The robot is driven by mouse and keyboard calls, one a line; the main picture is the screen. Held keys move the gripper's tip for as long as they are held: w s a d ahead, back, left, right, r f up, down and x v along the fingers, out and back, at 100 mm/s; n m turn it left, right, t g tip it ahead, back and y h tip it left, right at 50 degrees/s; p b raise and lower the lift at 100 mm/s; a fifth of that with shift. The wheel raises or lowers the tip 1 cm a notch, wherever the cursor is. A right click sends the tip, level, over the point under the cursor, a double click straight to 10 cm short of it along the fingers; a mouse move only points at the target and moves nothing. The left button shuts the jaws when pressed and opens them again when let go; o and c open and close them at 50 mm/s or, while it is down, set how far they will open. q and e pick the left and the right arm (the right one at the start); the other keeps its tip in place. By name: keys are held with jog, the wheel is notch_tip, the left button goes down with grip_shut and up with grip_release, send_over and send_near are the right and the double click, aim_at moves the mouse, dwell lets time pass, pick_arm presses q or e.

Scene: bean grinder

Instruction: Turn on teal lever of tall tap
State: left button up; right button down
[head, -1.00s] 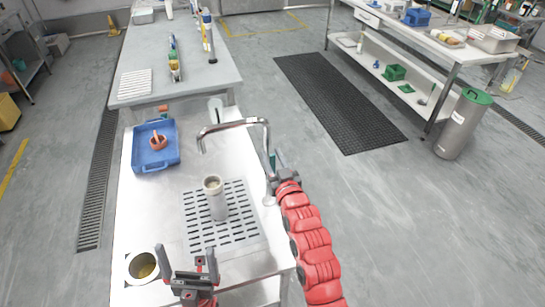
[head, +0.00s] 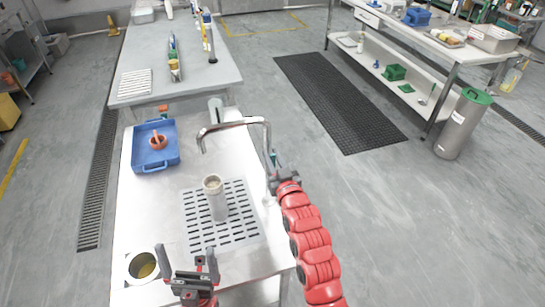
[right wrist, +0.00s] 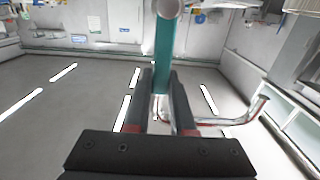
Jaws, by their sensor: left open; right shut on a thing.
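My left gripper (head: 187,258) is open and empty, low over the front of the counter.
A grey cylindrical cup (head: 215,198) stands on the slotted drain grid (head: 240,229). A blue tray (head: 140,158) holding a reddish-brown object (head: 158,142) is at the back left.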

dwell(0.7)
jog(key=shift+s+a+f+n+b, duration=0.15)
jog(key=shift+a+n+b, duration=0.15)
jog(key=shift+n+b, duration=0.35)
jog(key=s+a+f+n+b, duration=0.2)
jog(key=a+f+n+b, duration=0.2)
jog(key=n+b, duration=0.6)
jog(key=shift+a+f+n, duration=0.2)
jog(key=shift+a+n, duration=0.8)
jog(key=shift+n, duration=0.15)
jog(key=c, duration=0.8)
grip_release()
jog(key=shift+o, duration=0.2)
